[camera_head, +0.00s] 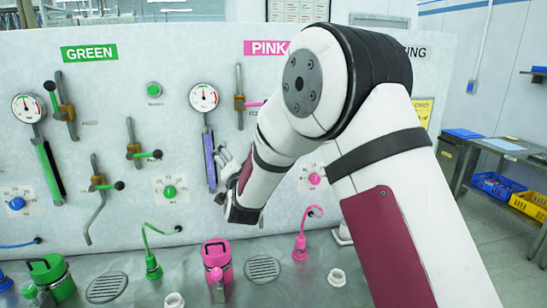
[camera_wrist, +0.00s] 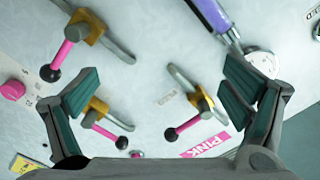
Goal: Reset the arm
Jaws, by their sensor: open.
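My arm (camera_head: 378,170) reaches from the lower right across the head view and bends down at its elbow toward the upright panel. My gripper (camera_head: 223,172) is in front of the pink section of the panel, beside the purple tube (camera_head: 209,158). In the wrist view my gripper (camera_wrist: 162,92) has its two dark green finger pads wide apart, with nothing held between them. Behind the fingers are several pink-handled valves, one of them the lower right valve (camera_wrist: 197,108), and the upside-down PINK label (camera_wrist: 205,145). My arm hides part of the panel's right side.
A pink canister (camera_head: 217,258) and a green canister (camera_head: 50,278) stand on the metal counter below the panel. A pink spout (camera_head: 302,240) and a green spout (camera_head: 152,262) rise from it. A side table (camera_head: 500,150) with blue and yellow crates stands at right.

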